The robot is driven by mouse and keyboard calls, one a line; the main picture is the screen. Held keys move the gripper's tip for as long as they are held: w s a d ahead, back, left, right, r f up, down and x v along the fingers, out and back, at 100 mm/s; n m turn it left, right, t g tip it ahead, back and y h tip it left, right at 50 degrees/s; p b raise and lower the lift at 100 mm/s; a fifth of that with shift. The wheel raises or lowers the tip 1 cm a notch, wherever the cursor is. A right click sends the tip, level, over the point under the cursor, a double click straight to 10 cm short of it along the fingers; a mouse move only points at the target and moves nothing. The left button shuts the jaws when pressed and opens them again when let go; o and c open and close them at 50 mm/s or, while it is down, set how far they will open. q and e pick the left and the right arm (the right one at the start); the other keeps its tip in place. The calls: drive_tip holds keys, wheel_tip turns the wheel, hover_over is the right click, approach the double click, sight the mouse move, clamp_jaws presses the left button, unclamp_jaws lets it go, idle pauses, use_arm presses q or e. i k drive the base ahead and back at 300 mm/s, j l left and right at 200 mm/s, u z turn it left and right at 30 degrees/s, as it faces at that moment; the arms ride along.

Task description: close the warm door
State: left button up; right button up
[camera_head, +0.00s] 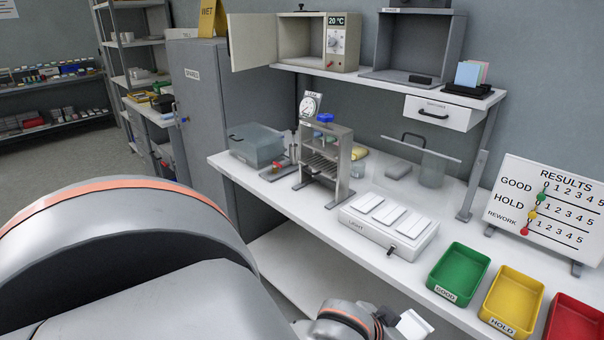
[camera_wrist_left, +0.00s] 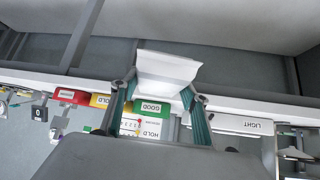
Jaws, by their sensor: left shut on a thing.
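The warm cabinet is a beige box (camera_head: 343,62) with a dial and a 20 °C display, on the wall shelf at the back. Its door (camera_head: 253,42) stands wide open to the left, and the inside shows. My left gripper (camera_wrist_left: 160,92) is shut on a white block-like piece (camera_wrist_left: 167,70) in the left wrist view. In the head view the white piece (camera_head: 413,326) shows at the bottom edge beside my wrist, low in front of the bench and far from the door. My right gripper is in neither view.
A grey open box (camera_head: 416,40) stands right of the cabinet. The bench (camera_head: 385,176) carries a metal rack (camera_head: 326,160), a light box (camera_head: 388,228) and green, yellow and red trays (camera_head: 458,272). A tall grey locker (camera_head: 200,90) stands left of the bench.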

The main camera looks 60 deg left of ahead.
sight(252, 39)
drive_tip(key=k+j, duration=0.1)
drive_tip(key=j, duration=0.45)
drive_tip(key=k+j+u, duration=0.1)
drive_tip(key=j, duration=0.45)
drive_tip(key=k+j, duration=0.1)
drive_tip(key=j, duration=0.45)
drive_tip(key=u, duration=0.05)
